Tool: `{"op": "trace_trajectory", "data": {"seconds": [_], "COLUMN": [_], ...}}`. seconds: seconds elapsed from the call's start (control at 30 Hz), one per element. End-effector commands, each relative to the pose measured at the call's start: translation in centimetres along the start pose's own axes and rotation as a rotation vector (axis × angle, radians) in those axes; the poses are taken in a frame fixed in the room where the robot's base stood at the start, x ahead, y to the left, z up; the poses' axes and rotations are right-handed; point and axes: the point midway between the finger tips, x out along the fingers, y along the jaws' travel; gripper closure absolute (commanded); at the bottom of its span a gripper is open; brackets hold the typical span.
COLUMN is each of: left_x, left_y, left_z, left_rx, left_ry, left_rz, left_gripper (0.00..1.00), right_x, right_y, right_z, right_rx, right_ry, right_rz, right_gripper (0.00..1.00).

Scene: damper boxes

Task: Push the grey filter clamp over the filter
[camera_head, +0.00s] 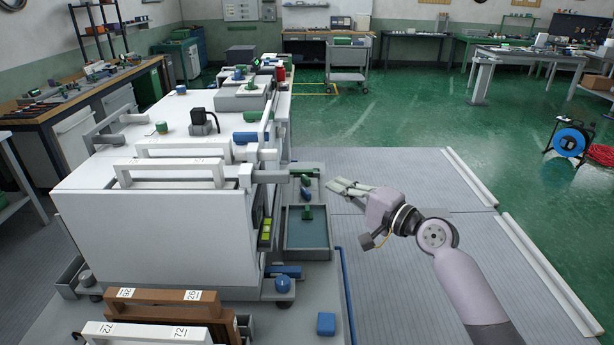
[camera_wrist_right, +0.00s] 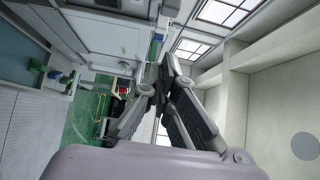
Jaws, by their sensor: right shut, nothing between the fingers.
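My right gripper (camera_head: 345,188) is shut and empty, in the air just right of a large white box unit (camera_head: 150,240). Its closed fingers also show in the wrist view (camera_wrist_right: 168,68), touching nothing. A light grey bar-like part (camera_head: 270,177) sticks out of the unit's right side toward the gripper, with a gap between them. I cannot tell for sure which part is the grey filter clamp or the filter. My left gripper is not in view.
A grey tray (camera_head: 320,252) with a green-handled part (camera_head: 307,214) lies below the gripper, beside the unit. Brown and white handles (camera_head: 165,305) stand at the front. A blue block (camera_head: 326,324) lies on the platform. Open floor (camera_head: 420,220) extends to the right.

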Motion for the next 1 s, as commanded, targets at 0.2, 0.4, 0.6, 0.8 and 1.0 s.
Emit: {"op": "trace_trajectory", "data": {"seconds": [0.2, 0.4, 0.6, 0.8, 1.0], "left_x": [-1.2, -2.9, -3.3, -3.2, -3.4], "left_y": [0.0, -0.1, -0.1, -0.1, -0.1], "left_z": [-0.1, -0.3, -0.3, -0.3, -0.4], "left_rx": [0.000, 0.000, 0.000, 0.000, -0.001], "left_ry": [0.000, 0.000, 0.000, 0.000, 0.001], "left_rz": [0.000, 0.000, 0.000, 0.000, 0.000], "left_gripper": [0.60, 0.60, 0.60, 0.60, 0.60], "right_x": [4.6, 6.7, 7.5, 7.5, 7.8], "right_y": [-0.3, -0.3, 0.0, 0.1, 0.1], "right_z": [0.0, 1.9, 2.8, 2.8, 3.1], "right_rx": [0.002, 0.001, -0.001, -0.001, 0.000], "right_ry": [0.000, 0.000, 0.001, 0.002, 0.001], "right_rz": [-0.001, 0.001, 0.001, 0.001, 0.001], "right_gripper": [1.00, 1.00, 1.00, 1.00, 1.00]}}
